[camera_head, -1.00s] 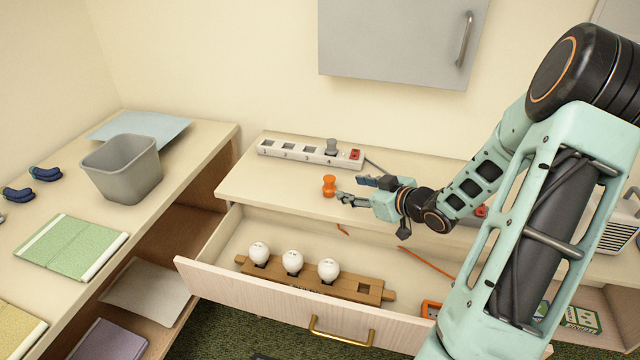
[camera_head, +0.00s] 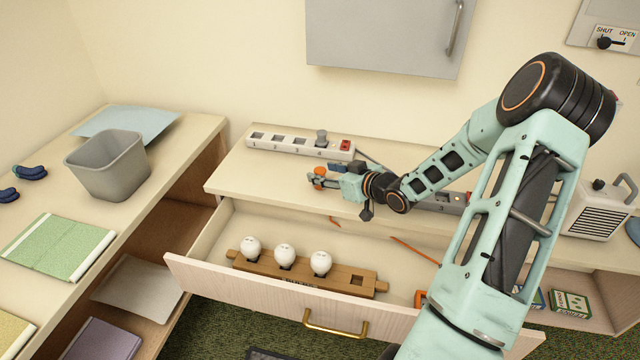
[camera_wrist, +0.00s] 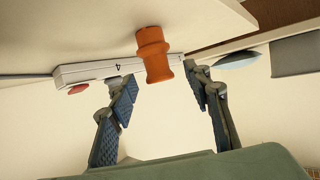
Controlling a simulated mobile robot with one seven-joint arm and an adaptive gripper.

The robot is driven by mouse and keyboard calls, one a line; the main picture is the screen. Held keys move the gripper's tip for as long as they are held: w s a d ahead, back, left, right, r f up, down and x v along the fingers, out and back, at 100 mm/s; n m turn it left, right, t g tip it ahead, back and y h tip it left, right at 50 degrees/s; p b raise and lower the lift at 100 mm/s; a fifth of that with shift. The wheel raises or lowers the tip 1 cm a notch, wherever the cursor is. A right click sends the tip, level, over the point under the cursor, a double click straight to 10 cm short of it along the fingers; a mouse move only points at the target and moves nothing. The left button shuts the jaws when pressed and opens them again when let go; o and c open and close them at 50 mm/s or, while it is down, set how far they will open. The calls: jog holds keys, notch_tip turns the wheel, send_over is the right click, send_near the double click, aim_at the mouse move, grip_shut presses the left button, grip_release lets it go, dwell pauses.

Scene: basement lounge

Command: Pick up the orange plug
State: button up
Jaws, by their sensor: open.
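The orange plug (camera_wrist: 154,55) stands on the countertop; it also shows in the head view (camera_head: 319,171), partly hidden by my fingers. It is waisted, with a wider top and bottom. My gripper (camera_head: 325,177) is low over the counter, reaching left at the plug. In the wrist view my gripper (camera_wrist: 161,78) is open, one finger on each side of the plug, which shows in the gap near the fingertips. I cannot tell whether either finger touches it.
A white numbered power strip (camera_head: 290,143) with a grey plug (camera_head: 321,137) lies behind. Below, an open drawer (camera_head: 262,291) holds a wooden bar (camera_head: 340,281) with white bulbs. A grey bin (camera_head: 108,166) stands on the left counter. The counter left of the plug is clear.

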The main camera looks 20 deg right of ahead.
jog(key=shift+x, duration=1.15)
grip_shut()
jog(key=shift+r, duration=0.15)
